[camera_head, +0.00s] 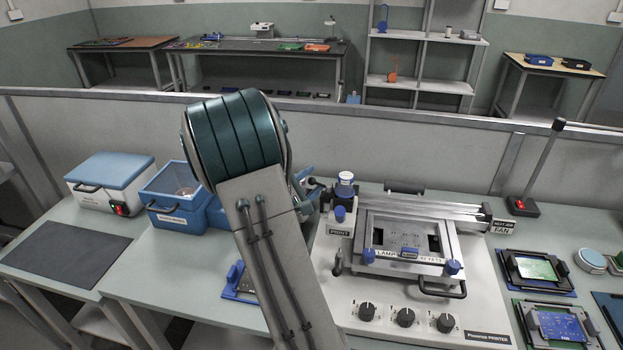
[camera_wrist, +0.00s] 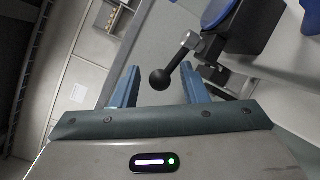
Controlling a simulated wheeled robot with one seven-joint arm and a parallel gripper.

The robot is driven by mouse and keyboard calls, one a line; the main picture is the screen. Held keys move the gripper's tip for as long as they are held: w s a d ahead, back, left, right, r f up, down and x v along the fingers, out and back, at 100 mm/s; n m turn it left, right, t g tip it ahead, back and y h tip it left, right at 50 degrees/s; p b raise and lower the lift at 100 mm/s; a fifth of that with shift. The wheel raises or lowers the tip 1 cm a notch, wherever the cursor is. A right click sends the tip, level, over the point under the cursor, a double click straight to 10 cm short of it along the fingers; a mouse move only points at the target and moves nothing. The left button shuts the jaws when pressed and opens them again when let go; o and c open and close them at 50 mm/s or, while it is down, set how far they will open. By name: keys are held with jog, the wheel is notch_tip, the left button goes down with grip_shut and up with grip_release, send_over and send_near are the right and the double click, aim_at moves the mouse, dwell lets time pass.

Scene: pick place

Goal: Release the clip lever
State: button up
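A lever with a black ball knob (camera_wrist: 160,79) on a metal rod (camera_wrist: 178,58) shows in the wrist view. The rod runs up and right to a silver pivot and a dark body with blue parts. My gripper (camera_wrist: 160,74) is open, with a blue finger on each side of the knob in the picture. Neither finger visibly touches the knob, and I cannot tell how deep it sits between them. In the head view my arm hides most of the gripper; blue finger parts show just left of the printer (camera_head: 480,290), near its print head (camera_head: 342,212).
Left of my arm stand a blue bin (camera_head: 178,200) and a white box with a blue lid (camera_head: 108,185). A grey mat (camera_head: 62,255) lies at far left. Board fixtures (camera_head: 538,270) sit right of the printer. A low partition (camera_head: 420,155) runs behind the bench.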

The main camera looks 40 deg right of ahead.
jog(key=shift+d, duration=0.25)
jog(key=shift+w, duration=0.1)
grip_shut()
jog(key=shift+b, duration=0.3)
